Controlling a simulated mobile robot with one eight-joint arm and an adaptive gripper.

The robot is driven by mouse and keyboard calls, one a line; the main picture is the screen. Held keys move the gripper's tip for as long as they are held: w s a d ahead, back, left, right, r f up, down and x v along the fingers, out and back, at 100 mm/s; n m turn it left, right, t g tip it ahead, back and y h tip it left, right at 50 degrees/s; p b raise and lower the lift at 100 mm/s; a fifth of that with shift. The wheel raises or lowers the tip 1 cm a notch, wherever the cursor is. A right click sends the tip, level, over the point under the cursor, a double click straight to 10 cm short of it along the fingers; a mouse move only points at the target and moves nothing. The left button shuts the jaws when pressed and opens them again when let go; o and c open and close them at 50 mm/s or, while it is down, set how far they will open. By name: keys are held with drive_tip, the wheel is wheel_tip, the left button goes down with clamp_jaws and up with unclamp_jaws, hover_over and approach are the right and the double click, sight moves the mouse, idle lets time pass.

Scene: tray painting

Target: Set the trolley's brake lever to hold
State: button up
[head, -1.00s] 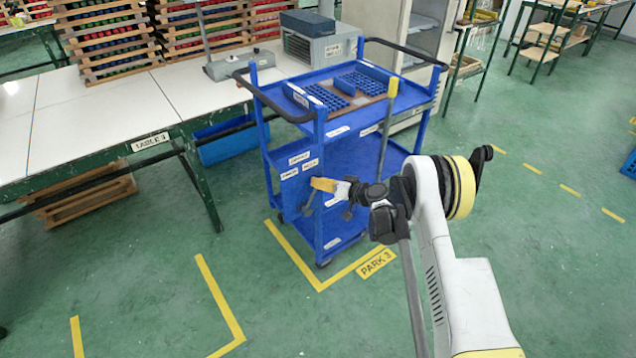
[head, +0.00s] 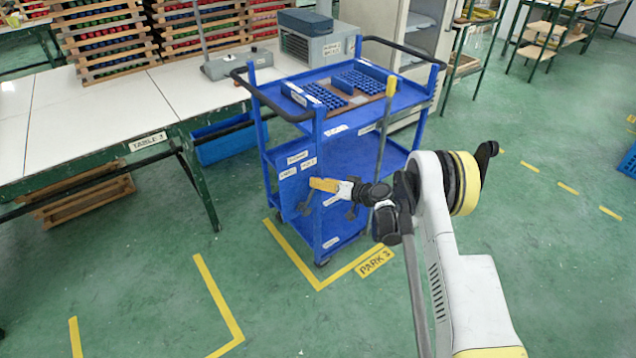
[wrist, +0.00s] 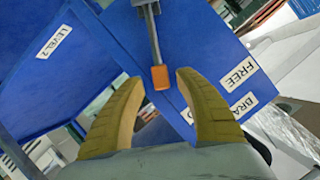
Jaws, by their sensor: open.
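The blue trolley (head: 325,120) stands at the end of the table, inside the yellow floor marking. In the wrist view, the brake lever (wrist: 152,35) is a grey metal rod with an orange tip, in front of the trolley's blue panel. My gripper (wrist: 160,76) is open, its yellow fingers on either side of the orange tip, with gaps showing. A FREE label (wrist: 238,74) and a partly cut-off BRA... label (wrist: 238,105) are on the panel to the right. In the head view, my gripper (head: 324,185) is at the trolley's near side; the lever cannot be made out there.
The white table (head: 90,110) is left of the trolley, with crates (head: 100,40) and a grey machine (head: 318,47) on it. A yellow-topped pole (head: 388,120) rises at the trolley's right side. The green floor in front is clear.

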drive_tip(key=v, duration=1)
drive_tip(key=shift+s, duration=0.2)
drive_tip(key=shift+d, duration=0.1)
drive_tip(key=shift+r, duration=0.1)
